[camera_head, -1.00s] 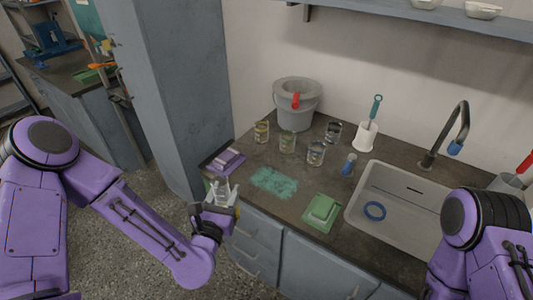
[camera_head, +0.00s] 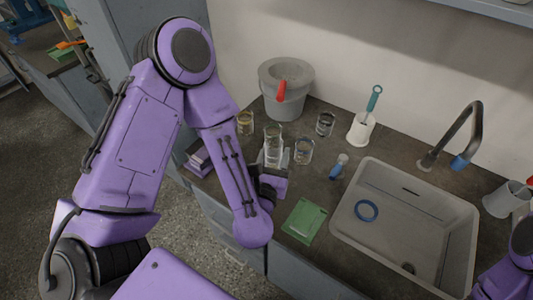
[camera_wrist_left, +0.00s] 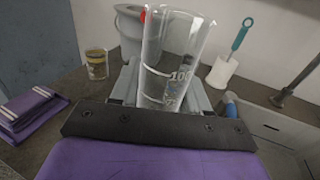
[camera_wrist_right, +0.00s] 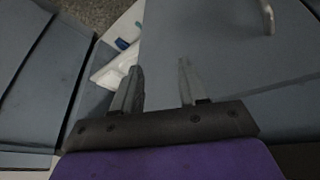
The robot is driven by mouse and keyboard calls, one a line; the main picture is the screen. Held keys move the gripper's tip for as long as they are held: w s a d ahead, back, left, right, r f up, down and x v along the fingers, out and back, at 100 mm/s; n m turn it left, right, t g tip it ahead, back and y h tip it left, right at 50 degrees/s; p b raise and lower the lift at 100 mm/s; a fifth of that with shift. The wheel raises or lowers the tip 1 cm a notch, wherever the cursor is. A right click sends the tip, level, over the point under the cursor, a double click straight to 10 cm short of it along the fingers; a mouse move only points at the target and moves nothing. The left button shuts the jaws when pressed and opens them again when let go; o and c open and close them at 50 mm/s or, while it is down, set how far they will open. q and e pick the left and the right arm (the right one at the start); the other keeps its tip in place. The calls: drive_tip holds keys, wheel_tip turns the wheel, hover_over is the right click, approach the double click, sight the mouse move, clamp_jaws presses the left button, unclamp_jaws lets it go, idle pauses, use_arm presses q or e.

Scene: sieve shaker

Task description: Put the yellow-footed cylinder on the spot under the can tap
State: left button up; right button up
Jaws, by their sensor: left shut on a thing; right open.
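My left gripper (camera_head: 274,163) is shut on a clear graduated cylinder (camera_head: 273,142), held upright above the counter; the cylinder also shows in the left wrist view (camera_wrist_left: 172,62) with a "100" mark. Its foot is hidden by the gripper, so I cannot tell its colour. The grey can (camera_head: 286,75) stands behind it against the wall, with a red tap (camera_head: 281,92) on its front. I cannot make out a marked spot under the tap. My right gripper (camera_wrist_right: 158,85) is open and empty, low by grey cabinet fronts in the right wrist view.
Glass beakers stand near the cylinder: a yellowish one (camera_head: 245,122) left, others right (camera_head: 325,123) and front right (camera_head: 303,151).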

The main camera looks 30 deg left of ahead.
use_arm(q)
drive_tip(key=s+r+n+y, duration=0.1)
drive_tip(key=s+a+r+y, duration=0.1)
drive_tip(key=s+y, duration=0.1)
drive_tip(key=shift+s+a+r+n+g, duration=0.15)
drive_tip(key=shift+s+r+n+g, duration=0.05)
drive_tip(key=shift+r+n+g, duration=0.2)
drive_tip(key=w+a+f+b, duration=0.2)
drive_tip(key=w+a+f, duration=0.1)
drive_tip(key=f, duration=0.1)
drive_tip(key=w+a+f+b, duration=0.2)
drive_tip(key=w+a+f, duration=0.1)
drive_tip(key=f, duration=0.1)
drive_tip(key=w+a+f+b, duration=0.2)
drive_tip(key=w+a+f, duration=0.1)
drive_tip(key=w+f, duration=0.1)
drive_tip(key=shift+a+f, duration=0.4)
drive_tip(key=shift+w+f, duration=0.1)
drive_tip(key=shift+f+b, duration=0.15)
drive_tip(key=shift+b, duration=0.2)
drive_tip(key=o, duration=1.2)
use_arm(e)
drive_tip(key=f, duration=0.5)
drive_tip(key=shift+s+f, duration=0.2)
drive_tip(key=shift+f, duration=0.1)
